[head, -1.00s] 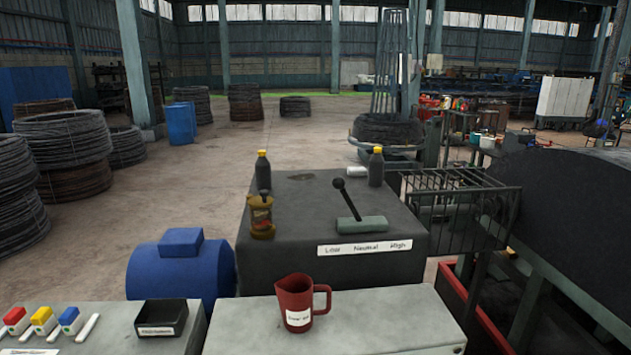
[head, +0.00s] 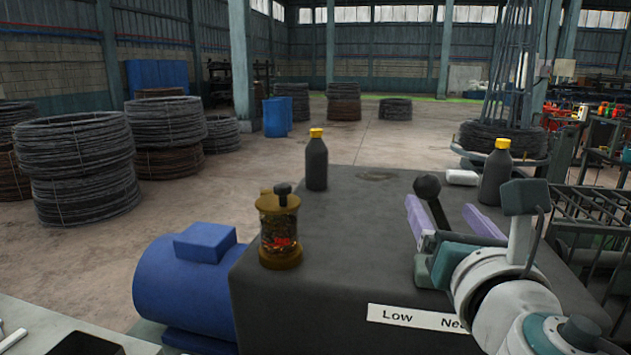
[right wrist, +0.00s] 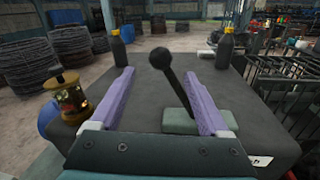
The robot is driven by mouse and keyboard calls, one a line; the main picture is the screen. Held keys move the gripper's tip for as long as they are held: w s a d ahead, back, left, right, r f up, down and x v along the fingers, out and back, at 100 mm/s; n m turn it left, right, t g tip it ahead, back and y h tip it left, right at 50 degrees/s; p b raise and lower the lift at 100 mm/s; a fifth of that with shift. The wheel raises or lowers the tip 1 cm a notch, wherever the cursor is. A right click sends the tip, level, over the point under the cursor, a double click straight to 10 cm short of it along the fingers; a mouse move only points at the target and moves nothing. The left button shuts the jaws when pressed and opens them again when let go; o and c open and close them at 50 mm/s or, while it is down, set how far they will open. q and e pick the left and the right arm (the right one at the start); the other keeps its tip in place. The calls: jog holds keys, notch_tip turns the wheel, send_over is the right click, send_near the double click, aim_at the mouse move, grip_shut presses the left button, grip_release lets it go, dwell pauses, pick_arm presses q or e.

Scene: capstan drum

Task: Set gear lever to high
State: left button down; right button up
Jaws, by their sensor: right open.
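The gear lever has a round black knob (head: 428,187) on a thin dark stem and rises from a grey-green base on the dark gearbox top (head: 345,230). In the right wrist view the knob (right wrist: 159,56) leans left of its base (right wrist: 190,121), toward the Low side. My right gripper (head: 450,212) is open, with purple fingers. The lever shows between the fingers in both views; I see no finger closed on it. The white label strip (head: 415,317) shows "Low" and part of "Neutral"; my right arm hides its right end. My left gripper is not in view.
An amber glass container (head: 279,232) and a yellow-capped bottle (head: 317,162) stand left on the gearbox. Another bottle (head: 495,175) stands beyond my right finger. A blue motor (head: 190,285) is at left, a metal cage (head: 600,225) at right.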

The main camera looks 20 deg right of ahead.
aim_at(431, 191)
jog(key=x, duration=0.9)
jog(key=shift+c, duration=0.2)
grip_shut()
dwell(0.3)
dwell(0.8)
